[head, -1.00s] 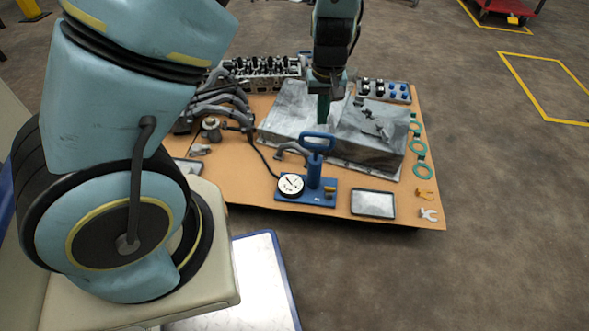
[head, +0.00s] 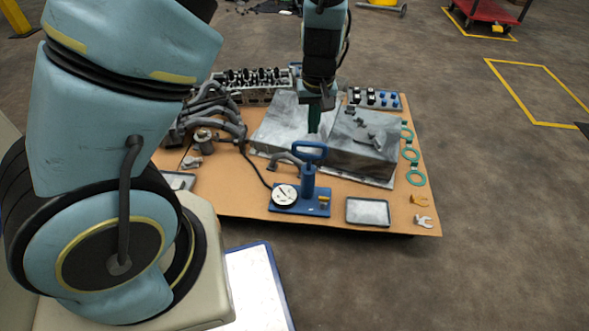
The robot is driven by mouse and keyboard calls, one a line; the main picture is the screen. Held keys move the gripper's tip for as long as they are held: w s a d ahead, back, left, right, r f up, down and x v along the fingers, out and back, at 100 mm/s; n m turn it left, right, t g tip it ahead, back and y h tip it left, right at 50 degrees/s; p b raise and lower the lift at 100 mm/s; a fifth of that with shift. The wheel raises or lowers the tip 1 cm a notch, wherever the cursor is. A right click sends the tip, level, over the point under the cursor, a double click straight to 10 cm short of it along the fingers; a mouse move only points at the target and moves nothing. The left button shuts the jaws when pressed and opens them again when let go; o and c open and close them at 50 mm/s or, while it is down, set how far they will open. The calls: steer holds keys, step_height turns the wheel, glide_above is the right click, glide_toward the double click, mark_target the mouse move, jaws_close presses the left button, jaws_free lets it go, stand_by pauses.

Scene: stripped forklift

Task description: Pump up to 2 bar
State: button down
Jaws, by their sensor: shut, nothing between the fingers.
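The blue hand pump (head: 308,183) stands on a blue base plate near the front middle of the table. Its loop handle (head: 310,151) is at the top. The round white gauge (head: 285,195) sits on the left of the base; its needle is too small to read. A dark hose (head: 252,166) runs from near the gauge toward the left. My gripper (head: 314,124) points down behind the pump handle, by the grey metal blocks. It is shut and empty, apart from the handle as far as I can see.
Grey metal blocks (head: 361,146) fill the middle of the table (head: 238,205). A cylinder head (head: 252,84) and manifold pipes (head: 212,110) lie at the back left. An empty tray (head: 368,211) is right of the pump. Green rings (head: 411,154) line the right edge.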

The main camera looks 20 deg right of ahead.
mark_target(310, 144)
steer(key=shift+w+d+f+t+b, duration=0.15)
steer(key=shift+w+f+t+b, duration=0.2)
steer(key=shift+b, duration=0.65)
steer(key=shift+w+d+f+t+b, duration=0.15)
steer(key=shift+w+t+b, duration=0.3)
steer(key=shift+b, duration=0.55)
steer(key=b+x, duration=0.7)
steer(key=shift+d, duration=0.15)
